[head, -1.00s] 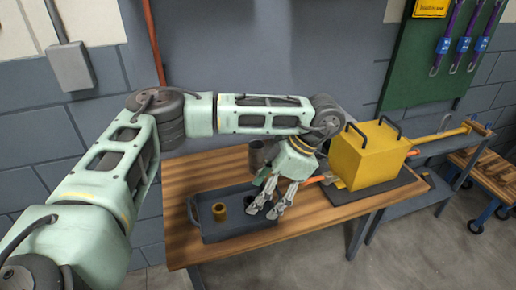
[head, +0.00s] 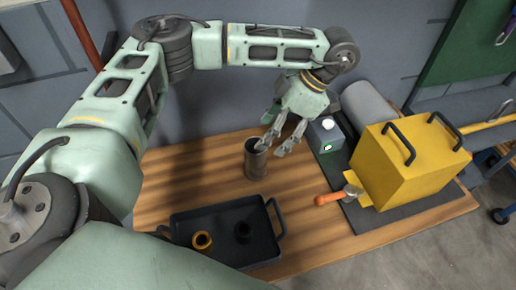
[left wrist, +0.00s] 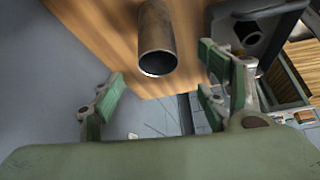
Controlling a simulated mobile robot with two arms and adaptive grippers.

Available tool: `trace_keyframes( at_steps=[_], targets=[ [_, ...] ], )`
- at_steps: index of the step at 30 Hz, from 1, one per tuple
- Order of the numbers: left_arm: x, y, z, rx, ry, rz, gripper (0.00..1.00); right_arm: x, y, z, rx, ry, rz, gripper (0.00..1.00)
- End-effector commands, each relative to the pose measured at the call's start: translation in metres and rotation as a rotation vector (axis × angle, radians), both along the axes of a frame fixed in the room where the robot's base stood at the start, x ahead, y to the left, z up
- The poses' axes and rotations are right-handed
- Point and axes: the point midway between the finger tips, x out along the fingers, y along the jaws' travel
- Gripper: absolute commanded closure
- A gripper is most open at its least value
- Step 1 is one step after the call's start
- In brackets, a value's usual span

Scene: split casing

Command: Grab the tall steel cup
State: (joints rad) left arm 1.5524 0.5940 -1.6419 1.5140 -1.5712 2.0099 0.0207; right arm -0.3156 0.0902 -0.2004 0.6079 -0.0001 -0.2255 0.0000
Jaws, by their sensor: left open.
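The tall steel cup (head: 256,160) stands upright on the wooden table (head: 190,185), behind the dark tray. It also shows in the left wrist view (left wrist: 157,40), ahead of the fingers and roughly between their lines. My left gripper (head: 277,148) is open and empty. Its fingers are just right of the cup's rim in the head view and point down toward it. In the left wrist view the two green-padded fingers (left wrist: 160,92) are spread wide and appear apart from the cup. My right gripper is not in view.
A dark tray (head: 262,258) holds a yellow ring-like part (head: 202,240) and a dark part (head: 242,232). To the right are a yellow casing (head: 405,165) with handles, an orange-handled tool (head: 328,198), a grey box (head: 325,136) and a grey cylinder (head: 367,108). Bare table lies left of the cup.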

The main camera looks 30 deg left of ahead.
Motion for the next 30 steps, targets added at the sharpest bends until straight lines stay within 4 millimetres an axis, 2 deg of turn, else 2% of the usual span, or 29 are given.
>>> trace_keyframes(
  at_steps=[1,6,8,17,30],
  targets=[
    [0.000,0.000,-0.013,0.000,0.000,-0.001,0.31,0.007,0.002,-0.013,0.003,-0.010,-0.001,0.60],
    [0.000,-0.001,-0.033,-0.001,0.000,-0.001,0.31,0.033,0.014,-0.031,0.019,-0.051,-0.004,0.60],
    [0.000,-0.001,-0.040,-0.001,0.000,-0.001,0.31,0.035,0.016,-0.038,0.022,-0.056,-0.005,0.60],
    [0.000,-0.001,-0.070,-0.001,0.000,-0.001,0.31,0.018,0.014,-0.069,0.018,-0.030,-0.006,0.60],
    [-0.014,0.015,-0.105,-0.001,0.003,0.000,0.31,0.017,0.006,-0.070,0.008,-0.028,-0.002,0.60]
  ],
)
